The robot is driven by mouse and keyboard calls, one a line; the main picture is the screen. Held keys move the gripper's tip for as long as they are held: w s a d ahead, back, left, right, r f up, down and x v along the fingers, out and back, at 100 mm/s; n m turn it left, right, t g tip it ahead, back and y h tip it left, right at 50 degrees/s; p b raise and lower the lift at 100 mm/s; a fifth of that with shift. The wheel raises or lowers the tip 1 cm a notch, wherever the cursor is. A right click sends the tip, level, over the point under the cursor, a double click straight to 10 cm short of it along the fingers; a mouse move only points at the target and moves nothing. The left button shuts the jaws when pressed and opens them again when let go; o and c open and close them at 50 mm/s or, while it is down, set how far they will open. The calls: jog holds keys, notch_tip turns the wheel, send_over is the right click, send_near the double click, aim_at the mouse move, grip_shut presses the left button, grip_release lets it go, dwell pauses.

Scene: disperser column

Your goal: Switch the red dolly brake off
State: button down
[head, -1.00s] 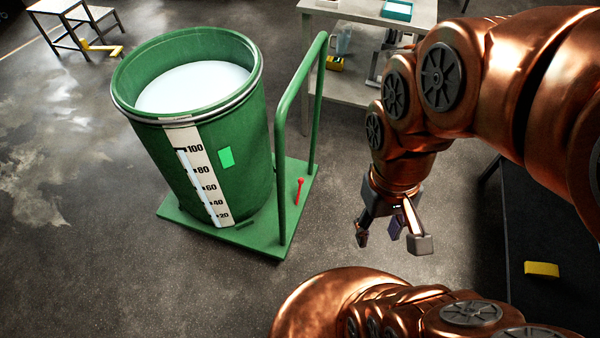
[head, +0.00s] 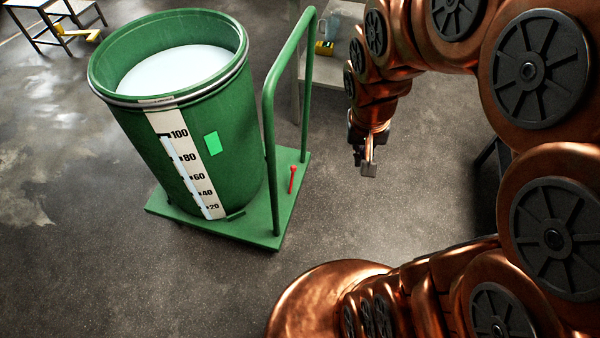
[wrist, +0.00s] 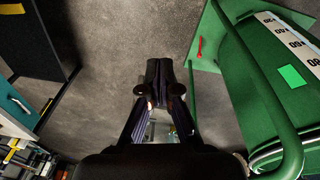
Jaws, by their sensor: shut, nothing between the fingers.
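The red brake lever (head: 292,179) stands nearly upright on the right part of the green dolly (head: 262,234), just beside the handle post. It also shows in the wrist view (wrist: 200,48), to the right of my fingers and apart from them. My gripper (head: 368,170) hangs in the air to the right of the dolly and its lever. Its fingers are together and empty, as the wrist view also shows (wrist: 159,75). Nothing hides the lever in either view.
A green drum (head: 235,150) with pale liquid and a scale stands on the dolly. The dolly's tall green handle (head: 269,130) rises between drum and lever. A table (head: 335,75) stands behind. The grey floor between gripper and dolly is clear.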

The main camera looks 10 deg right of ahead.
aim_at(292, 180)
jog(key=w+d+f+m+t+b, duration=0.35)
jog(key=w+f+b, duration=0.35)
jog(key=w+f, duration=0.85)
jog(key=w+d+f+m+t+b, duration=0.35)
jog(key=w+f+b, duration=0.45)
jog(key=w+f, duration=0.7)
jog(key=w+a+f+m+t+y+b, duration=0.1)
jog(key=f+b, duration=0.3)
jog(key=f, duration=0.7)
jog(key=w+a+f+m+t+y+b, duration=0.1)
jog(key=w+f+m+t+y+b, duration=0.1)
jog(key=f, duration=0.9)
jog(key=w+a+f+m+t+y+b, duration=0.1)
jog(key=w+f+m+t+y+b, duration=0.1)
jog(key=f+b, duration=0.6)
notch_tip(292, 180, down, 3)
jog(key=w+m, duration=0.1)
jog(key=m, duration=0.1)
jog(key=shift+w+m+t, duration=0.2)
jog(key=shift+m+t, duration=0.2)
jog(key=w+a+f+b, duration=0.1)
jog(key=w+a+b, duration=0.4)
jog(key=w+a, duration=0.1)
jog(key=shift+w+f, duration=0.25)
jog(key=shift+w, duration=0.4)
